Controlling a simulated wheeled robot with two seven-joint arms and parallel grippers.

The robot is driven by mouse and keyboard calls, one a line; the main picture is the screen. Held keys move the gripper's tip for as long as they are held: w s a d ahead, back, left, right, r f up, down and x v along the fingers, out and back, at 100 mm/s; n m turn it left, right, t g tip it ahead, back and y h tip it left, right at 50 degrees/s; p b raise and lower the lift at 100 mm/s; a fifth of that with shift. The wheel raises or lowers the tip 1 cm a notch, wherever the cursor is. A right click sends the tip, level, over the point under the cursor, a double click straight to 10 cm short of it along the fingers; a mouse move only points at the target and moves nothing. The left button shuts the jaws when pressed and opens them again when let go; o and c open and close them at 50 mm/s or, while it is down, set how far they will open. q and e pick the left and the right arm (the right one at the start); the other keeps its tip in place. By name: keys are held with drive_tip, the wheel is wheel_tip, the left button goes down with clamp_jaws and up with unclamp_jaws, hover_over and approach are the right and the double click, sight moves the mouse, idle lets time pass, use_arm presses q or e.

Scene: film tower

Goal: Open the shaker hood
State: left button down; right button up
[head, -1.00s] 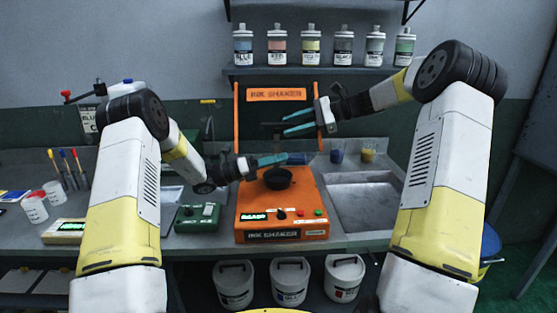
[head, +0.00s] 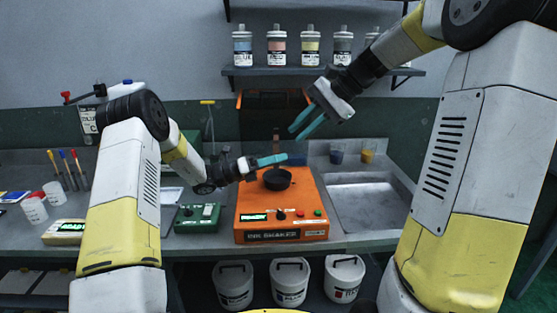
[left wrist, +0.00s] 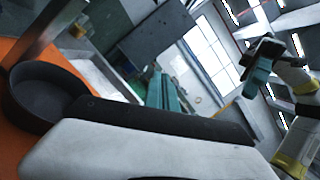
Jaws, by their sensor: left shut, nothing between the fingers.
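The ink shaker (head: 282,212) is an orange box on the counter with a black round cup (head: 277,179) on top. Its hood (head: 246,99), an orange frame around a dark panel, is raised and tilted back at the rear. My left gripper (head: 272,160) is shut and empty, just above and behind the cup. In the left wrist view its teal fingers (left wrist: 165,95) are close together and the cup (left wrist: 40,97) is at the left. My right gripper (head: 303,124) is open and empty, in front of and right of the hood. It also shows in the left wrist view (left wrist: 258,75).
A sink (head: 366,195) lies right of the shaker. A green device (head: 197,217) stands at its left. A shelf (head: 330,71) with several ink bottles hangs above the hood. White buckets (head: 290,283) stand below the counter.

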drive_tip(key=s+d+f+n+t+h, duration=0.1)
drive_tip(key=s+n, duration=0.4)
drive_tip(key=s, duration=0.6)
drive_tip(key=s+d+f+n+t+h, duration=0.2)
drive_tip(key=s+n+t+h, duration=0.1)
drive_tip(key=s, duration=0.8)
drive_tip(key=shift+s+d+f+n+h, duration=0.3)
drive_tip(key=shift+s+f+n+h, duration=0.1)
drive_tip(key=shift+n+h, duration=0.55)
